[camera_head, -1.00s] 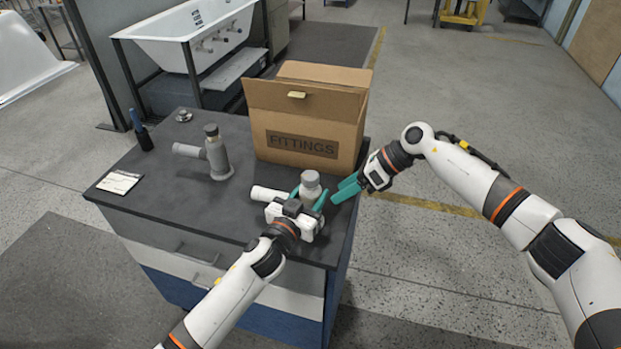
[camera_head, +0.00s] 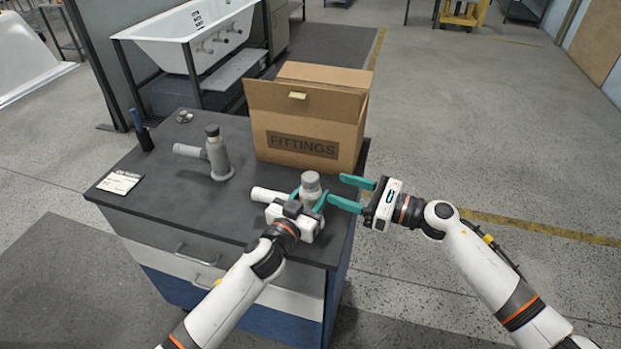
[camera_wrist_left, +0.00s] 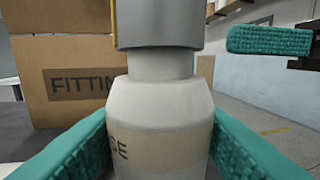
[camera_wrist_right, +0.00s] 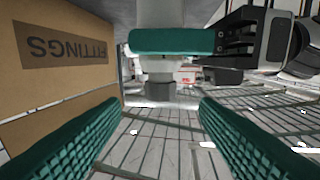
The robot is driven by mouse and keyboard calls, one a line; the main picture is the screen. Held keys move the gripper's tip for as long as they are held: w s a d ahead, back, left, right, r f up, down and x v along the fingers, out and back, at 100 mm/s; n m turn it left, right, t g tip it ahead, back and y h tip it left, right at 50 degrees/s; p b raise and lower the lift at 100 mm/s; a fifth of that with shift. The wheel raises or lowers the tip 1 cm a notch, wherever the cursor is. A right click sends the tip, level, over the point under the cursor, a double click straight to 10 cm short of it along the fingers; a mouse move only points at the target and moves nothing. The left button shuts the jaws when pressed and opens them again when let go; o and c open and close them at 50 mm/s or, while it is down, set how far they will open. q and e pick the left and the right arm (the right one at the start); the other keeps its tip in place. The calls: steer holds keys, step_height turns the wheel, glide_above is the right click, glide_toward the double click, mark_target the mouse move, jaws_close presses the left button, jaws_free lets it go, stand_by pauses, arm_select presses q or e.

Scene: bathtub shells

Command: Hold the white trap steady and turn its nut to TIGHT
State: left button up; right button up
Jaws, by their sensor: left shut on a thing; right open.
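The white trap (camera_head: 268,195) stands upright near the bench's front right corner, its side pipe pointing left. Its grey nut (camera_head: 310,181) is on top; in the left wrist view the nut (camera_wrist_left: 158,22) sits above the white body (camera_wrist_left: 160,125). My left gripper (camera_head: 307,199) is shut around the trap's body, below the nut. My right gripper (camera_head: 350,192) is open and empty, just right of the trap, its fingers pointing left towards the nut. The right wrist view shows a left-gripper finger (camera_wrist_right: 172,41) ahead and the trap partly hidden behind it. No TIGHT mark is readable.
An open cardboard FITTINGS box (camera_head: 308,125) stands behind the trap. A grey trap (camera_head: 217,155) stands further left on the bench (camera_head: 160,195). A label card (camera_head: 120,181), a dark-blue-handled tool (camera_head: 141,130) and a small metal part (camera_head: 184,116) lie towards the left.

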mark_target(310, 180)
steer(key=x, duration=0.8)
steer(key=shift+w+a, duration=0.15)
steer(key=shift+a, duration=0.1)
steer(key=c, duration=1)
steer(key=shift+g, duration=0.3)
steer(key=n+g+y, duration=0.1)
steer(key=n+g, duration=0.2)
steer(key=g, duration=0.2)
steer(key=shift+w+n+y, duration=0.1)
steer(key=shift+n+y, duration=0.3)
steer(key=shift+f+n+g, duration=0.1)
steer(key=shift+n+g, duration=1.6)
steer(key=shift+g, duration=1)
steer(key=shift+n+g, duration=0.3)
steer(key=shift+g, duration=0.2)
